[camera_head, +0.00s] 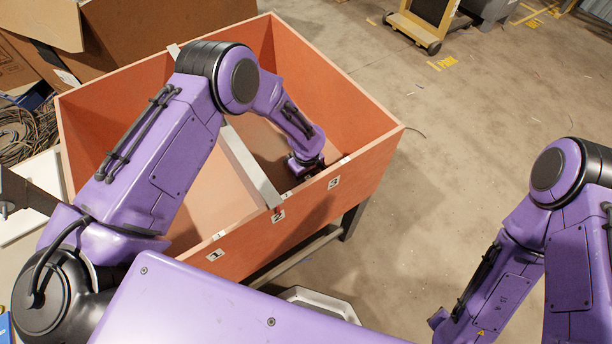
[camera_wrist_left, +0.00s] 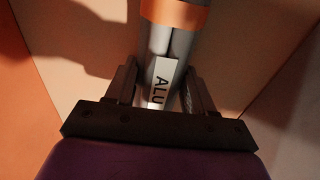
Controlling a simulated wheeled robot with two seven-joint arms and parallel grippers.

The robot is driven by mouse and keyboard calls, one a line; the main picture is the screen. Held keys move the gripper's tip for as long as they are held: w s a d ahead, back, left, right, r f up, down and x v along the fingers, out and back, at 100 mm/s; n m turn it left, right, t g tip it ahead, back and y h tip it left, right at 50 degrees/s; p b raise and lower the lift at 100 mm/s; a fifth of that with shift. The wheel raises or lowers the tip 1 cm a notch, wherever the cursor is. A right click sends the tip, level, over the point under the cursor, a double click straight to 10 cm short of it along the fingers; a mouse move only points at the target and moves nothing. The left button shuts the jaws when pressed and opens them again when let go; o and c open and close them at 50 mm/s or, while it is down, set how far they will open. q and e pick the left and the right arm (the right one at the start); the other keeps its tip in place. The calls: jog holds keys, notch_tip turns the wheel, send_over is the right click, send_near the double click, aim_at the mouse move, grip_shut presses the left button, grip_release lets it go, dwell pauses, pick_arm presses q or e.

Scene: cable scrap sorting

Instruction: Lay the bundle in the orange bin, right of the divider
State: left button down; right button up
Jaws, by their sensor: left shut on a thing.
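The orange bin (camera_head: 345,100) stands in the middle of the head view, split by a pale divider (camera_head: 250,165). My left arm reaches over it, and my left gripper (camera_head: 304,168) is low inside the compartment right of the divider, near the front wall. In the left wrist view my left gripper (camera_wrist_left: 160,80) is shut on the bundle (camera_wrist_left: 157,42), grey cable lengths with an orange band and a white label reading ALU. The bundle is hidden in the head view. Whether it touches the bin floor I cannot tell. My right gripper's fingers are out of view.
The front wall carries number labels, with 3 (camera_head: 334,182) on the right part. Cardboard boxes (camera_head: 130,40) stand behind left, beside a coil of dark cable (camera_head: 22,135). A wheeled cart (camera_head: 415,30) stands far back.

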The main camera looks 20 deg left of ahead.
pick_arm(q)
jog(key=shift+r, duration=0.1)
jog(key=shift+f, duration=0.2)
jog(key=shift+c, duration=2)
grip_release()
notch_tip(320, 180, up, 12)
jog(key=p, duration=0.1)
jog(key=shift+r, duration=0.25)
